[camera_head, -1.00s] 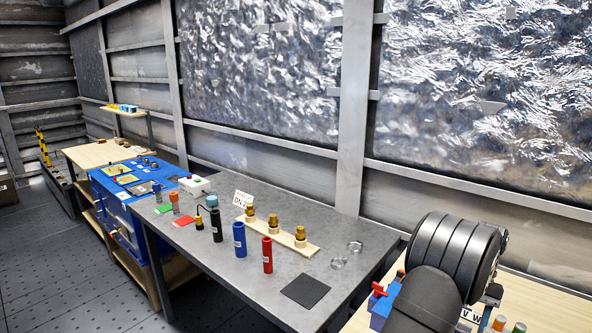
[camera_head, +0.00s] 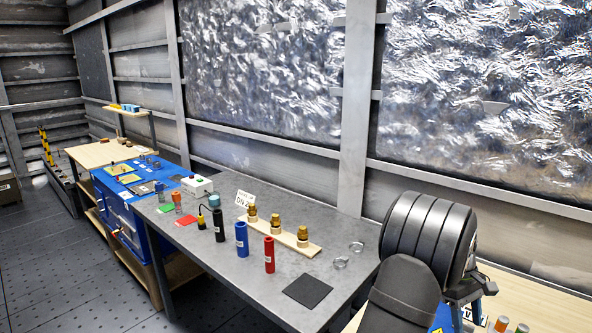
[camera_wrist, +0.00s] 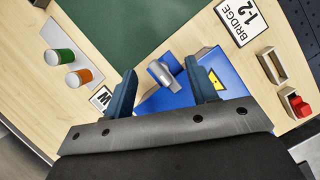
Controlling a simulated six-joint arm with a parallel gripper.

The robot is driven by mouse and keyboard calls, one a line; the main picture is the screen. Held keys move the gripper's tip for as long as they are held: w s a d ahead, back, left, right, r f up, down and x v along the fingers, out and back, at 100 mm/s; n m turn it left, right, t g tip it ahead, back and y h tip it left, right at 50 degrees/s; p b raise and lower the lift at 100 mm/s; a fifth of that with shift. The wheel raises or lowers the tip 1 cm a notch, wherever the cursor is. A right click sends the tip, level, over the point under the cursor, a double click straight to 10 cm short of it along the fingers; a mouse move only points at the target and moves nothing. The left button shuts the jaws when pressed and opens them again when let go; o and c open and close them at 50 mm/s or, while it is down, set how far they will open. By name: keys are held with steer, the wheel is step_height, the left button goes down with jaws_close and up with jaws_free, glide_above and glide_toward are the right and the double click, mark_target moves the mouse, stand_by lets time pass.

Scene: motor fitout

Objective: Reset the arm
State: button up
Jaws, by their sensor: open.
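My gripper (camera_wrist: 163,78) is open in the wrist view, its two blue fingers spread above a bench. A blue block (camera_wrist: 165,98) with a yellow warning label lies below and between the fingers. A grey metal piece on the block shows in the gap, and neither finger is seen touching it. In the head view my dark arm stands at the lower right, with my gripper (camera_head: 472,308) pointing down over the wooden bench. The arm hides much of the blue block there.
Green (camera_wrist: 59,57) and orange (camera_wrist: 78,77) capped cylinders stand left of the fingers. A "BRIDGE 1-2" card (camera_wrist: 241,20) and a red piece (camera_wrist: 299,106) in a wooden holder are at right. On the grey table (camera_head: 330,265) stand blue (camera_head: 241,239) and red (camera_head: 269,255) cylinders.

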steer(key=n+h, duration=0.1)
steer(key=n, duration=0.1)
steer(key=n+t, duration=0.1)
steer(key=n, duration=0.2)
steer(key=shift+a+h, duration=0.1)
steer(key=shift+h, duration=0.3)
steer(key=m+y, duration=0.1)
steer(key=m, duration=0.2)
steer(key=m+g+y, duration=0.1)
steer(key=m, duration=0.2)
steer(key=shift+d, duration=0.2)
steer(key=m+y, duration=0.1)
steer(key=m, duration=0.2)
steer(key=m+y, duration=0.1)
steer(key=m, duration=0.2)
steer(key=shift+d+y, duration=0.1)
steer(key=shift+y, duration=0.2)
